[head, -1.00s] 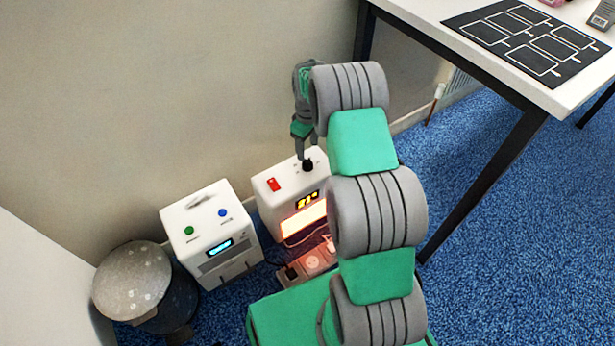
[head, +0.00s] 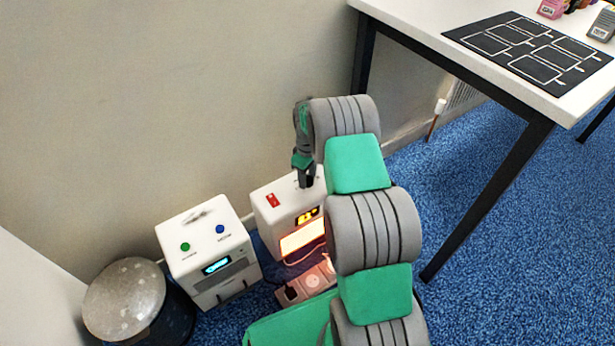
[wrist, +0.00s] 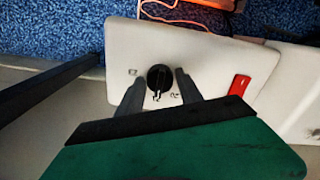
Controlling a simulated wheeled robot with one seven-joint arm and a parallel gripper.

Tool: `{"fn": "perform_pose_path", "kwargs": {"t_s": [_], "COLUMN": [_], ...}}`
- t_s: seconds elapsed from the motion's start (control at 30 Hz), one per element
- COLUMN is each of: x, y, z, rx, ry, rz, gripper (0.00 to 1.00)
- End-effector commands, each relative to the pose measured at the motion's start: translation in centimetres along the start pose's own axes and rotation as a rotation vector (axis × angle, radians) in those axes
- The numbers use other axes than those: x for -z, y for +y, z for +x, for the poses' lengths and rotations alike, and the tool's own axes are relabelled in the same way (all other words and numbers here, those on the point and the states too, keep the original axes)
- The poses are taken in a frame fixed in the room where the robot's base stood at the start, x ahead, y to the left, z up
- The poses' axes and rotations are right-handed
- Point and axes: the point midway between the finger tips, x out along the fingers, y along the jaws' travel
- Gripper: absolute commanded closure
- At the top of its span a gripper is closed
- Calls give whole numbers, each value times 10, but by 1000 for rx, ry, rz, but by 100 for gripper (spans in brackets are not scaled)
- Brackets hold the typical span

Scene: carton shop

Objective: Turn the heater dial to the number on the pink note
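The heater (head: 264,218) is a white box with an orange display (head: 307,215) and a glowing front; the digits are too small to read surely. Its black dial (wrist: 159,77) shows on the top panel in the wrist view, with small dark marks around it. My gripper (wrist: 159,80) is over the panel, one finger on each side of the dial, with a gap showing. In the head view my gripper (head: 305,182) hides the dial. I cannot make out a pink note; a small pink item (head: 551,8) stands at the table's far edge, its writing unreadable.
A red switch (head: 272,200) is on the heater's top. A white box with green and blue buttons (head: 203,232) stands left of it, beside a metal bin (head: 124,300). A power strip (head: 312,280) lies in front. The wall is close behind; a table (head: 420,25) stands right.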

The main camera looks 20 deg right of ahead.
Motion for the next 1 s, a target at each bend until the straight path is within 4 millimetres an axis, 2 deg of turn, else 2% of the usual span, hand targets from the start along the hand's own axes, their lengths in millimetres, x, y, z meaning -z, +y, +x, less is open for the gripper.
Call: {"fn": "perform_pose_path", "kwargs": {"t_s": [0.07, 0.5, 0.77, 1.0], "x": [0, 0, 0, 0], "y": [0, 0, 0, 0], "z": [0, 0, 0, -1], "rx": [0, 0, 0, 0], "ry": [0, 0, 0, 0], "rz": [0, 0, 14, 102], "gripper": [64, 100, 100, 100]}}
